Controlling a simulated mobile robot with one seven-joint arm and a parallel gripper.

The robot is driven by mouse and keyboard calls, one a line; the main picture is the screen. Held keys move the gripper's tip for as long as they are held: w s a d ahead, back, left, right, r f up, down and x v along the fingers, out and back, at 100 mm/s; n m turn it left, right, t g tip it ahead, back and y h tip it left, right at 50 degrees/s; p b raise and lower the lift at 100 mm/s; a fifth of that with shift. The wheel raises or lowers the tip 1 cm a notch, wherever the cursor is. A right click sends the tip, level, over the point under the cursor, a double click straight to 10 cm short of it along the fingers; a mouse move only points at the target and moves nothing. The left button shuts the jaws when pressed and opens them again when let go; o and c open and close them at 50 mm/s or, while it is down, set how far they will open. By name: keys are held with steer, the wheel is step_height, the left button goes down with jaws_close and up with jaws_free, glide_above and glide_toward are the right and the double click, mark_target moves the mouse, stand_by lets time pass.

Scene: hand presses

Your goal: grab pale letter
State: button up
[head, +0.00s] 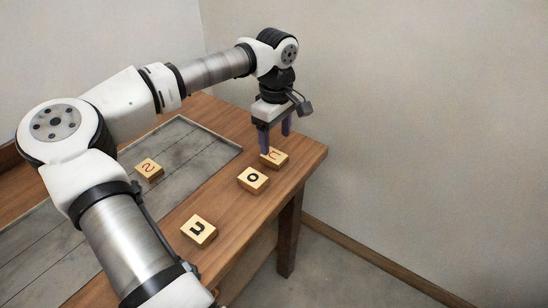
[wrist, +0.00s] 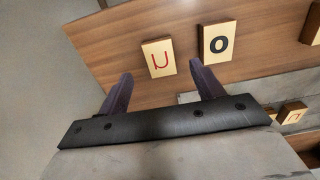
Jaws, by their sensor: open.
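Several pale wooden letter blocks lie on the table. One with a thin red letter (head: 280,160) is right below my gripper (head: 275,144), partly hidden by a finger. In the wrist view this red-letter block (wrist: 158,58) lies just beyond and between the fingertips of my gripper (wrist: 161,70). The jaws are open and empty, pointing down. A block with a black O (head: 253,180) sits close by; it also shows in the wrist view (wrist: 217,43). A block with a black U- or N-like letter (head: 199,231) is nearer the front. Another reddish-letter block (head: 149,168) lies farther left.
The wooden table (head: 228,205) has a grey inset panel (head: 190,150), on which the left reddish-letter block lies. The table's right edge is close to my gripper, with floor (head: 330,270) beyond. Walls stand behind and to the right.

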mark_target(274, 156)
steer(key=shift+w+a+f+p, duration=0.1)
steer(key=shift+f+p, duration=0.2)
steer(key=shift+f, duration=1.2)
steer(key=shift+w+a+f+p, duration=0.1)
steer(key=shift+f+p, duration=0.15)
steer(key=shift+f, duration=1.25)
steer(key=c, duration=1.1)
